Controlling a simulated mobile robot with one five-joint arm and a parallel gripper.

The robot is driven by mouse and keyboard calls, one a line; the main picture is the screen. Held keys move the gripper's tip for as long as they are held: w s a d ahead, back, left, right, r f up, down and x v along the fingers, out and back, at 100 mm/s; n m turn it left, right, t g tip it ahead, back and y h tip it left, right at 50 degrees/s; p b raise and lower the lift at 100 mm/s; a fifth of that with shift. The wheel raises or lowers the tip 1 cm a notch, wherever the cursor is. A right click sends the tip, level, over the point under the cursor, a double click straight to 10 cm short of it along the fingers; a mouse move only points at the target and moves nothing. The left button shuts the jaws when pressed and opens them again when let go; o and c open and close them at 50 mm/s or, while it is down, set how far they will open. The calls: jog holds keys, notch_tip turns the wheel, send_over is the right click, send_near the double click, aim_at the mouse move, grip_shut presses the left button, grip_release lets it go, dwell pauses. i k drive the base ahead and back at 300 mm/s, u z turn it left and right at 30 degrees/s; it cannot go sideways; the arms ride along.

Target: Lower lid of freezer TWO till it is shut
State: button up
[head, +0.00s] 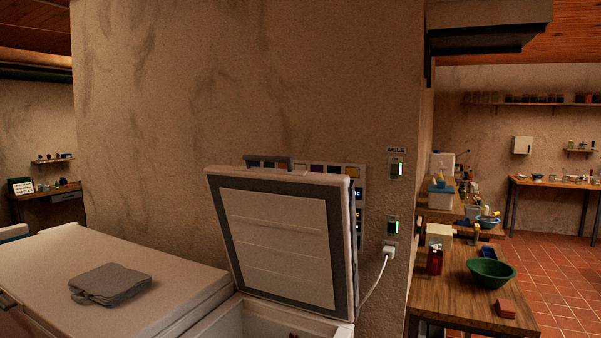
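A chest freezer (226,323) stands against the wall at the bottom middle of the head view, its lid (278,238) raised and leaning back near the wall. The lid's inner face is pale with a dark grey seal around it. A small part of the freezer's inside shows below, with something small and dark at the bottom edge of the picture. A second white freezer with a shut lid (175,279) is on the left. I cannot read a number on either freezer. My gripper is not in view.
A folded grey cloth (110,284) lies on the shut lid. A white plug and cord (387,252) run from a wall socket beside the open lid. A wooden bench (460,293) with a green bowl (490,272) and a red tin (435,261) stands at right. Tiled floor (555,258) is clear beyond.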

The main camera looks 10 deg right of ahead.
aim_at(289, 235)
jog(key=u, duration=1.15)
jog(key=i, duration=0.5)
jog(key=u, duration=0.7)
jog(key=k, duration=0.95)
jog(key=z, duration=0.1)
jog(key=i, duration=0.95)
jog(key=u, duration=0.1)
